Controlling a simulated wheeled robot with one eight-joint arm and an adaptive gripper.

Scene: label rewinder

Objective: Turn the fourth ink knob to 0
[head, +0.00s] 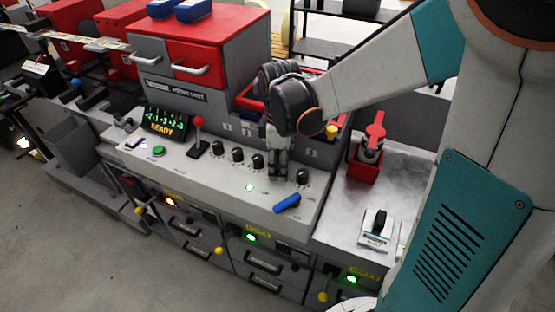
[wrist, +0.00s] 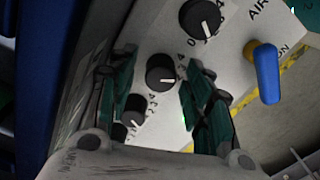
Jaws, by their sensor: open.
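A row of black ink knobs runs along the sloped grey panel, including the first (head: 218,148), second (head: 238,155) and third (head: 257,161). The last knob (head: 302,176) is right of my gripper (head: 278,174). The fourth knob is hidden behind my gripper in the head view. In the wrist view it appears as the black knob (wrist: 158,68) between my open fingers (wrist: 157,74).
A blue lever (head: 287,203) sits below the last knob, also seen in the wrist view (wrist: 266,72). A red-topped lever (head: 198,128) and a READY display (head: 164,124) stand left of the knobs. A red-handled valve (head: 373,140) is on the right.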

